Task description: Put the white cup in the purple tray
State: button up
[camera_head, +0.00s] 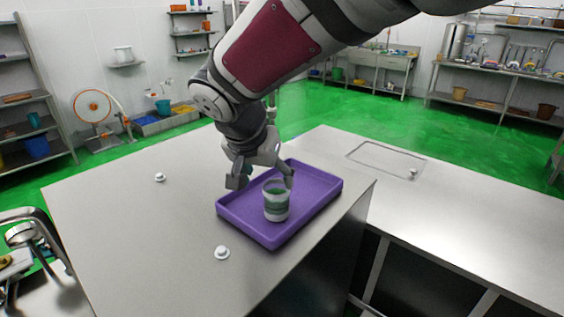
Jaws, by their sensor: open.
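A white cup (277,209) with green bands stands upright inside the purple tray (314,181), near the tray's front middle. The tray lies on the grey metal table near its right edge. My gripper (262,183) hangs over the tray, just behind the cup. Its fingers are spread apart, the left one over the tray's left side and the right one close to the cup's rim. Whether the right finger touches the cup I cannot tell. Nothing is held between the fingers.
Two small white knobs stand on the table (120,230), one at the back left (160,177) and one in front of the tray (222,252). A second metal counter (460,215) adjoins at the right. The table's left side is mostly clear.

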jog(key=s+d+r, duration=0.3)
jog(key=s+d, duration=0.1)
jog(key=d, duration=0.4)
jog(key=s+d+r, duration=0.3)
jog(key=s+d, duration=0.1)
jog(key=d, duration=0.3)
jog(key=s+d+f+n, duration=0.1)
jog(key=s+d, duration=0.4)
jog(key=s, duration=0.2)
jog(key=s+d+f+n+y, duration=0.1)
jog(key=s+d+n, duration=0.1)
jog(key=s+d, duration=0.2)
jog(key=shift+s+d+y, duration=0.3)
jog(key=shift+s+d, duration=0.05)
jog(key=shift+s, duration=1.5)
